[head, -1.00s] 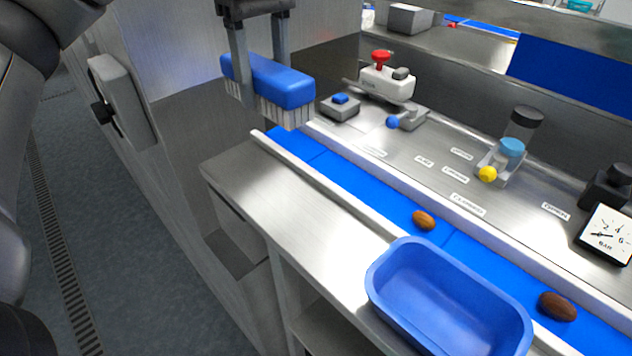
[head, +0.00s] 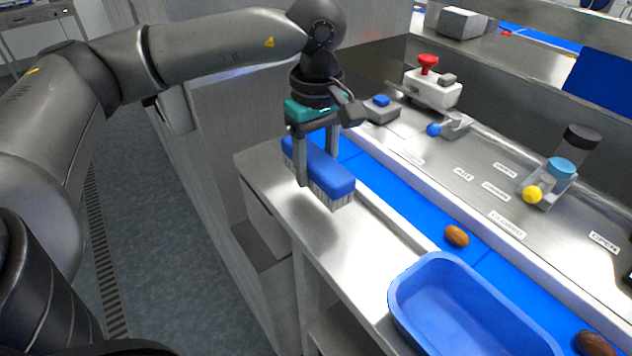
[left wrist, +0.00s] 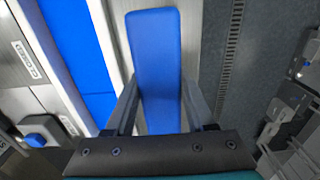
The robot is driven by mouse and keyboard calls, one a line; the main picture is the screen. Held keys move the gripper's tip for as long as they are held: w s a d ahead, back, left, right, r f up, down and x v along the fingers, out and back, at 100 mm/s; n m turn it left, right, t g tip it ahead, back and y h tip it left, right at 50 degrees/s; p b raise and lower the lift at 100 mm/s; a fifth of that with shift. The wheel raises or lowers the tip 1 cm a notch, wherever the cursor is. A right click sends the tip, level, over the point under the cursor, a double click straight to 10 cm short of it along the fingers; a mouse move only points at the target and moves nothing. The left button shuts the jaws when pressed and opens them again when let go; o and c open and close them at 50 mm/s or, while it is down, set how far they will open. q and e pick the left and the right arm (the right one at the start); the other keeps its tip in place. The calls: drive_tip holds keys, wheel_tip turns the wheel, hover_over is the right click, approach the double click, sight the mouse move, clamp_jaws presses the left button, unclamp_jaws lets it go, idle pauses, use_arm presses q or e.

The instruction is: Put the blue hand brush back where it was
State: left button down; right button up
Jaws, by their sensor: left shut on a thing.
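The blue hand brush (head: 337,179) has a blue back and pale bristles that point down. My left gripper (head: 313,165) is shut on the brush across its sides, one finger on each side. The brush is over the far part of the steel ledge (head: 268,165), beside the blue belt (head: 385,184); I cannot tell whether its bristles touch the ledge. In the left wrist view, the brush (left wrist: 155,60) lies lengthwise between the two fingers. My right gripper is not in view.
A blue tub (head: 398,303) stands on the near part of the ledge. Brown dates (head: 456,236) lie on the belt. A box with a red button (head: 428,62), a grey box with a blue button (head: 381,108) and a yellow knob (head: 532,195) are beyond the belt. Bare ledge lies between brush and tub.

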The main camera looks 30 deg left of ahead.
sight(316, 201)
use_arm(q)
wheel_tip(316, 201, down, 4)
drive_tip(key=shift+f, duration=0.25)
drive_tip(key=shift+f, duration=0.2)
drive_tip(key=shift+c, duration=1.3)
unclamp_jaws()
drive_tip(key=shift+r, duration=0.1)
drive_tip(key=shift+r, duration=0.1)
drive_tip(key=shift+r, duration=0.3)
wheel_tip(316, 201, up, 12)
drive_tip(key=shift+f+b, duration=0.2)
drive_tip(key=shift+b, duration=0.4)
